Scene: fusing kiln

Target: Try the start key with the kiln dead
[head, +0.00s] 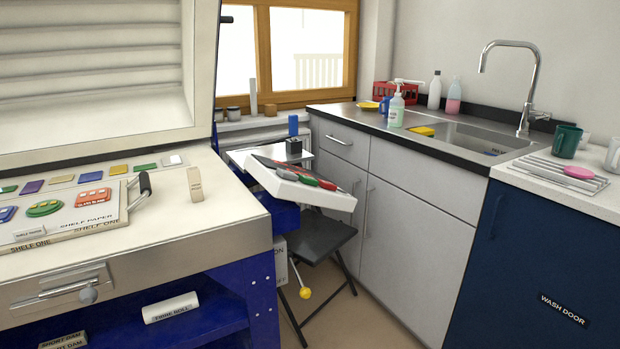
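The kiln (130,235) stands at the left, with its pale ribbed lid (95,65) raised. A slab labelled "SHELF PAPER" and "SHELF ONE" (95,222) lies on its bed, bearing several coloured pieces. I cannot make out a start key or any lit indicator. My gripper is not in view.
A folding stool (322,238) and a yellow ball (304,293) stand between kiln and grey cabinets (415,220). The counter holds a sink (480,145), bottles (453,95) and cups (566,140). A blue "WASH DOOR" front (545,245) is at right. Some floor (365,325) is clear.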

